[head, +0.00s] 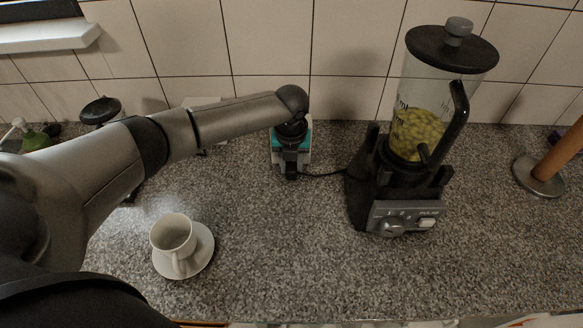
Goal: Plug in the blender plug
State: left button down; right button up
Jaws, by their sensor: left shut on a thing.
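The blender (400,190) stands upright on the counter right of centre, with a dark lid, a clear jug holding green contents and a grey control panel at its front. Its dark cable (325,174) runs left from the base to my left gripper (291,173). My left gripper points down near the back of the counter, left of the blender. It is shut on the plug, which is mostly hidden by the fingers. A teal and white block (304,140) shows around the gripper; I cannot tell whether the plug touches it. My right gripper is not in view.
A white cup (172,235) stands on a saucer (203,252) at front left. A wooden roll holder (560,155) is at the right. Green items (38,138) and a dark-topped thing (100,108) stand at back left. The counter's front middle is clear; a tiled wall closes the back.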

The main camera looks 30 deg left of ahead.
aim_at(292, 166)
pick_arm(q)
jog(key=shift+r, duration=0.1)
jog(key=shift+s+r, duration=0.15)
jog(key=shift+r, duration=0.2)
notch_tip(292, 166, up, 6)
jog(key=shift+r+p, duration=0.1)
jog(key=shift+p, duration=0.35)
jog(key=s+d, duration=0.4)
jog(key=s, duration=0.5)
jog(key=s+d+p, duration=0.1)
jog(key=s+d, duration=0.3)
jog(key=s, duration=0.4)
jog(key=shift+s+d, duration=0.35)
jog(key=shift+s, duration=0.05)
